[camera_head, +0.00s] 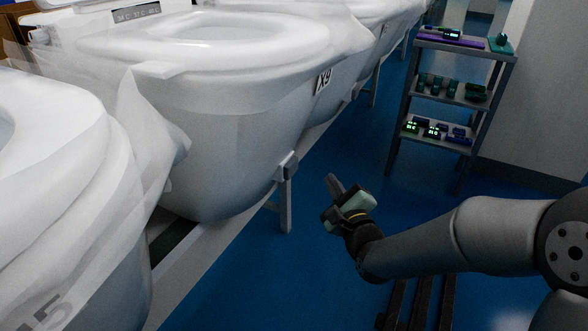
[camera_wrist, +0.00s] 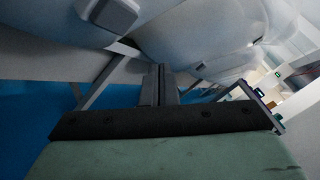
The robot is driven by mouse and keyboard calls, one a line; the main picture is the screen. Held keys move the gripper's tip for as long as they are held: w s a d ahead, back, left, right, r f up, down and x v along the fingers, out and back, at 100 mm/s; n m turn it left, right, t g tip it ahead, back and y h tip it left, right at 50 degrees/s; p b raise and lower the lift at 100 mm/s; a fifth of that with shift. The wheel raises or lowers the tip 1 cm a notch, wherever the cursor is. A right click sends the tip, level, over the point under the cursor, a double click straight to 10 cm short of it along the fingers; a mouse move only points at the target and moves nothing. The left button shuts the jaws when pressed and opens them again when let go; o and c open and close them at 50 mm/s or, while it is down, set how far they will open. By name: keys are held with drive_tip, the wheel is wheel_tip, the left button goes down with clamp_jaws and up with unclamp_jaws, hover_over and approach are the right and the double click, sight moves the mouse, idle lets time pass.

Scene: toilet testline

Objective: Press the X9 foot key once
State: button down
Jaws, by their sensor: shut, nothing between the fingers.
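A small grey foot key (camera_head: 287,167) sticks out low on that side, above a metal leg. In the wrist view a dark rounded block at the top left looks like the foot key (camera_wrist: 115,12). My gripper (camera_head: 333,182) is shut and empty, to the right of the key and a little lower in the head view, with a gap between them. In the wrist view the shut fingers (camera_wrist: 158,82) point forward, with the key to their upper left.
Another white toilet (camera_head: 50,190) stands at the near left, and more stand in line behind X9. Thin translucent sheeting (camera_head: 150,130) hangs between the two near toilets. A grey shelf rack (camera_head: 450,100) with small devices stands at the back right. Blue floor (camera_head: 250,275) is open beside the line.

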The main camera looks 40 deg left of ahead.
sight(291, 168)
drive_tip(key=s+a, duration=0.1)
drive_tip(key=a, duration=0.5)
drive_tip(key=shift+s+a+b, duration=0.15)
drive_tip(key=shift+s+b, duration=0.15)
drive_tip(key=shift+b, duration=0.05)
idle(1.7)
drive_tip(key=shift+a, duration=0.4)
